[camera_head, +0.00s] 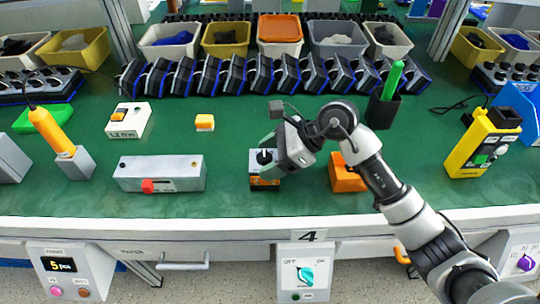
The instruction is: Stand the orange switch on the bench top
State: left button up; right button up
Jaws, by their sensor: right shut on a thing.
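The orange switch (264,183) is a small block with an orange and black lower front, a pale upper part and a black knob. It is at the bench's front middle, and I cannot tell whether its base touches the green bench top (225,210). My right gripper (270,148) reaches in from the right and is shut on the switch at its upper part. The gripper hides part of the switch's right side. My left gripper is not in view.
An orange block (346,179) stands close to the right. A grey box with a red button (160,173) is to the left. A yellow control box (482,144) stands at the far right. Black units (260,74) line the back. Bare bench lies in front of the switch.

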jog(key=shift+f, duration=0.1)
jog(key=o, duration=0.9)
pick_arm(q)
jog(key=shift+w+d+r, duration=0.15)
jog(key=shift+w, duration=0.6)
pick_arm(e)
jog(key=shift+o, duration=0.2)
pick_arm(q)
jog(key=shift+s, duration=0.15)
pick_arm(e)
jog(key=shift+r, duration=0.2)
jog(key=shift+d+r, duration=0.35)
jog(key=shift+d, duration=0.2)
jog(key=v, duration=1)
jog(key=shift+d+r, duration=0.25)
